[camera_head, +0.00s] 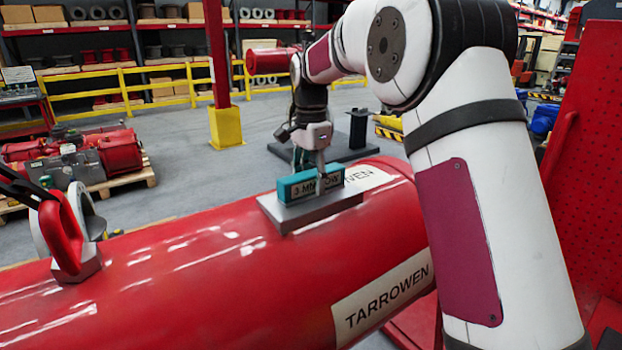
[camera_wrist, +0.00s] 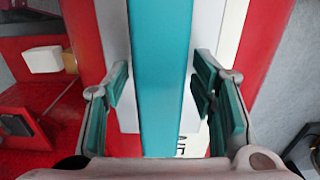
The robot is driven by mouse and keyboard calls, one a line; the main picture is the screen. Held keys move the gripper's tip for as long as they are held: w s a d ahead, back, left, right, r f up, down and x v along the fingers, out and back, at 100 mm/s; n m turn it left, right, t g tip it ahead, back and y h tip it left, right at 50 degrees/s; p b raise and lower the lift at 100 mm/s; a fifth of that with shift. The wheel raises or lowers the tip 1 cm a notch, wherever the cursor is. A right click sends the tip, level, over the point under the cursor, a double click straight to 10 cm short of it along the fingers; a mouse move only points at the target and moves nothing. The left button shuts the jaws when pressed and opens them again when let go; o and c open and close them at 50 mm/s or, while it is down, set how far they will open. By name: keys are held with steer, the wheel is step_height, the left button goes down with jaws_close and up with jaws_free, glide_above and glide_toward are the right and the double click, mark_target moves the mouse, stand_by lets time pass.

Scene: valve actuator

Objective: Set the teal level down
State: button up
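The teal level (camera_head: 304,184) is a long bar with dark lettering on its side. It sits on a grey plate (camera_head: 290,213) on top of the red cylinder, and appears to rest flat on it. In the wrist view the level (camera_wrist: 163,75) runs up the middle of the picture, over the grey plate (camera_wrist: 128,118). My gripper (camera_head: 320,170) is directly above the level, fingers down. In the wrist view my gripper (camera_wrist: 160,85) has one teal-padded finger on each side of the level, with a narrow gap showing at the left. The fingers look open around it.
The red cylinder (camera_head: 190,265) carries white labels, one reading TARROWEN (camera_head: 382,297). A red lifting lug (camera_head: 68,235) stands on it at left. A red post with a yellow base (camera_head: 225,127), a pallet of red machinery (camera_head: 75,160) and yellow railings are behind. A red perforated panel (camera_head: 585,150) is at right.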

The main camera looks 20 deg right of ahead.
mark_target(311, 172)
steer(key=shift+r, duration=0.1)
step_height(311, 172, up, 11)
steer(key=b, duration=0.2)
steer(key=shift+w+b, duration=0.1)
steer(key=shift+b, duration=0.2)
steer(key=s+r+n+t, duration=0.25)
steer(key=s+n, duration=0.55)
steer(key=s, duration=1.1)
steer(key=s+f+n+t, duration=0.2)
steer(key=s+f+n, duration=0.4)
steer(key=s+f, duration=0.6)
steer(key=s, duration=0.3)
steer(key=shift+s+f+t, duration=0.15)
steer(key=shift+f+t, duration=0.15)
steer(key=shift+t, duration=0.05)
